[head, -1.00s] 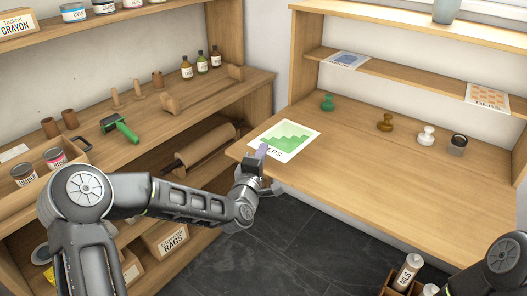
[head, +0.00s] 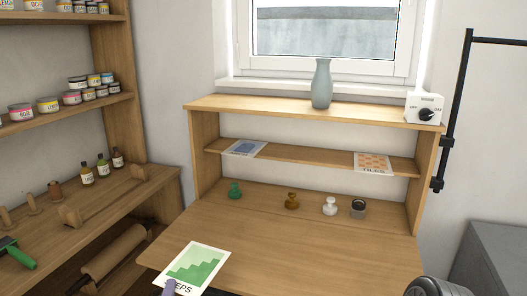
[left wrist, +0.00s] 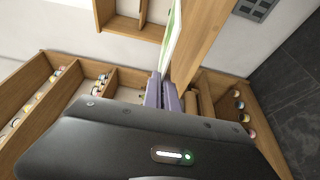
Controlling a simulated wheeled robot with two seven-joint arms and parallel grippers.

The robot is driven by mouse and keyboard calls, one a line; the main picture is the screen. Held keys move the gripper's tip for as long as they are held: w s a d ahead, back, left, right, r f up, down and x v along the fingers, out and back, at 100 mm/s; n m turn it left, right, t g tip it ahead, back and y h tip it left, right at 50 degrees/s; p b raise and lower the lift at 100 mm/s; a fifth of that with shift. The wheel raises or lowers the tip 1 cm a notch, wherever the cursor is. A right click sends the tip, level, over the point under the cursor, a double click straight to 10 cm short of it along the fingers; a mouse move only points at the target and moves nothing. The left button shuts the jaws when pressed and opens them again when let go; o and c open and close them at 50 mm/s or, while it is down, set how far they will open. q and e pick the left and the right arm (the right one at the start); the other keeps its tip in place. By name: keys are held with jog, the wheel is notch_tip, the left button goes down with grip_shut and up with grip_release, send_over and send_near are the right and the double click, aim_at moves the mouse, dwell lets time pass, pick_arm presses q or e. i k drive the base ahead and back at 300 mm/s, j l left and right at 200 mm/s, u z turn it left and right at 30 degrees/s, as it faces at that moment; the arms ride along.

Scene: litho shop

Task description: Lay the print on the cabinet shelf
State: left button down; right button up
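The print with green steps (head: 198,264), lettered "...EPS", shows at the front left of the wooden worktop in the head view. My left gripper (head: 170,288) has a purple fingertip at its near edge. In the left wrist view the print (left wrist: 172,42) stands nearly edge-on between the purple fingers of my left gripper (left wrist: 161,90), which are shut on it. The shelf (head: 305,156) under the cabinet top bears a blue print (head: 244,148) at left and an orange "TILES" print (head: 373,163) at right, with bare board between.
A green stamp (head: 235,190), a brown stamp (head: 292,200), a white stamp (head: 330,206) and a dark-topped item (head: 358,208) stand below the shelf. A vase (head: 321,84) and a switch box (head: 424,108) are on top. The worktop (head: 300,245) is clear in front.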

aim_at(305, 156)
jog(key=z, duration=1.35)
jog(key=i+j, duration=0.15)
jog(key=i, duration=0.25)
